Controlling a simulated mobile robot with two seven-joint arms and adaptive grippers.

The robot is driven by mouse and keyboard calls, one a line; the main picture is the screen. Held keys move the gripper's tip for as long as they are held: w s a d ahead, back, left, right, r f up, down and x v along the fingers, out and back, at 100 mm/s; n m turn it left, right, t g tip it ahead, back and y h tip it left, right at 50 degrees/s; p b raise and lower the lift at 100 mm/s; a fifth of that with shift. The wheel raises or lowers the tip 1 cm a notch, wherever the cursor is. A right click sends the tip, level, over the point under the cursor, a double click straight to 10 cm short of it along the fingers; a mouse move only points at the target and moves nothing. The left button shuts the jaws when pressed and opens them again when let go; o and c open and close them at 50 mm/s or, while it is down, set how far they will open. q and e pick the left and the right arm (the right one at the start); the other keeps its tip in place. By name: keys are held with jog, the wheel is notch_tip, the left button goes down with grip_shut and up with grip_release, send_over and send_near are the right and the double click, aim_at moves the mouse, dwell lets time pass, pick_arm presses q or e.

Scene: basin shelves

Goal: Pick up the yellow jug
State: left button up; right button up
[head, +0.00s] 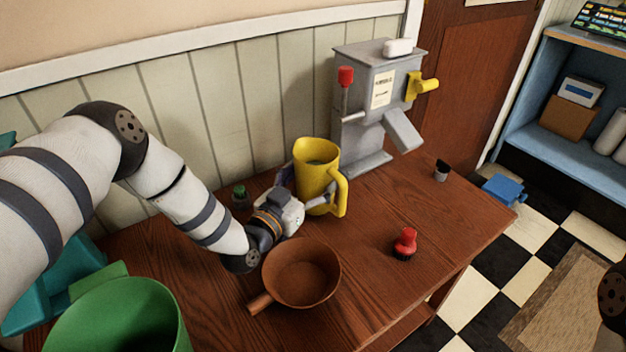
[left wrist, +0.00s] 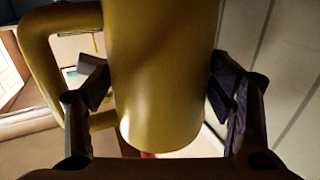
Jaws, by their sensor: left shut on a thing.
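The yellow jug (head: 318,181) stands upright in the head view, near the back of the wooden table, with its handle toward the front right. My left gripper (head: 304,192) reaches it from the left and is shut on its body. In the left wrist view the jug (left wrist: 160,75) fills the middle, with a finger of my left gripper (left wrist: 160,100) on each side and the handle at the left. I cannot tell whether the jug's base touches the table. My right gripper is not in view.
A brown pan (head: 302,274) sits in front of the jug on the table (head: 370,300). A grey dispenser (head: 375,105) stands behind. A green-capped jar (head: 240,196) and a green bucket (head: 115,320) are at the left.

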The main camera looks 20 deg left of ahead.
aim_at(304, 174)
pick_arm(q)
jog(key=shift+r, duration=0.55)
notch_tip(304, 174, up, 2)
jog(key=shift+r+p, duration=0.1)
jog(key=shift+p, duration=0.2)
jog(key=s+d+r+p, duration=0.3)
jog(key=s+d+r, duration=0.5)
jog(key=s, duration=0.3)
jog(key=shift+s+d+r, duration=0.15)
jog(key=shift+r, duration=0.7)
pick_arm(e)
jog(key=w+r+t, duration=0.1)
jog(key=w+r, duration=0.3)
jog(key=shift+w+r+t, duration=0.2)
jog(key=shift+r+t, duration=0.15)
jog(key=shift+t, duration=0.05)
